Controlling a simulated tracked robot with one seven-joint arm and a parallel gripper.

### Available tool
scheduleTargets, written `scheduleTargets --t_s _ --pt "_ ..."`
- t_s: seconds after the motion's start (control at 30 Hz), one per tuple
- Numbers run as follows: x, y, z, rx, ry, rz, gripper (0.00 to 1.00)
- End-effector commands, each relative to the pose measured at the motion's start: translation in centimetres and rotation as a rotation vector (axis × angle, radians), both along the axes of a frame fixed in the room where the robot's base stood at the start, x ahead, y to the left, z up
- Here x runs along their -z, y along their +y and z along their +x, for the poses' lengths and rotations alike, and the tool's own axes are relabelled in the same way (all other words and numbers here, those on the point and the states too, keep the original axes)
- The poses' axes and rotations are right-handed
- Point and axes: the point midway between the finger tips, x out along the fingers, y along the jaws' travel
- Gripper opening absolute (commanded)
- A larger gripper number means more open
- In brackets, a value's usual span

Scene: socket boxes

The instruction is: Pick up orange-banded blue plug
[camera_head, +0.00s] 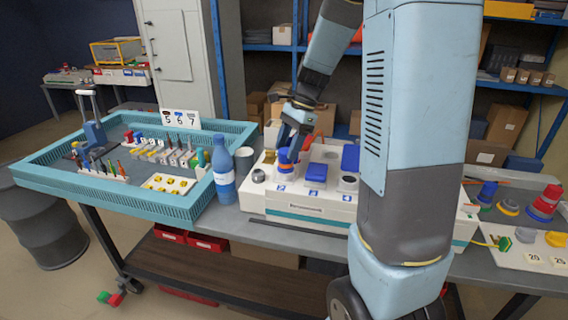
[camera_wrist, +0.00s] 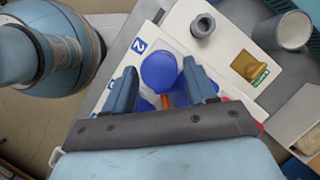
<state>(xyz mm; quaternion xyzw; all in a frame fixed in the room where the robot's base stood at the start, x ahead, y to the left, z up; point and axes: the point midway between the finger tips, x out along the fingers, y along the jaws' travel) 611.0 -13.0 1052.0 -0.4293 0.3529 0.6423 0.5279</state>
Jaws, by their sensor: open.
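The blue plug (camera_head: 285,157) stands on the left part of the white socket box (camera_head: 300,215) in the head view. In the wrist view its round blue top (camera_wrist: 160,72) lies between my fingers, and a bit of orange (camera_wrist: 167,101) shows just below it. My gripper (camera_head: 293,133) points down at the plug from above. In the wrist view my gripper (camera_wrist: 160,68) is open, with one blue finger on each side of the plug top and visible gaps. The plug's lower part is hidden.
A blue bottle (camera_head: 223,172) and a white cup (camera_head: 243,159) stand left of the box. A grey socket (camera_wrist: 203,25) and a brass piece (camera_wrist: 244,64) are close by. A teal tray (camera_head: 120,198) holds small parts; a red-and-blue stack (camera_head: 544,203) stands far right.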

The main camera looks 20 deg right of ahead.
Motion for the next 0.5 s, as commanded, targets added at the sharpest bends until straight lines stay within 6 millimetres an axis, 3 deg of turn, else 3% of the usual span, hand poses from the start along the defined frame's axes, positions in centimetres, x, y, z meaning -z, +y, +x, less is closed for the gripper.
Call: scheduleTargets --t_s 0.23,0.5 --pt "3.1 1.2 -0.2 -0.001 0.003 0.000 0.56" --pt "3.8 1.5 -0.2 -0.001 0.000 0.000 0.56"
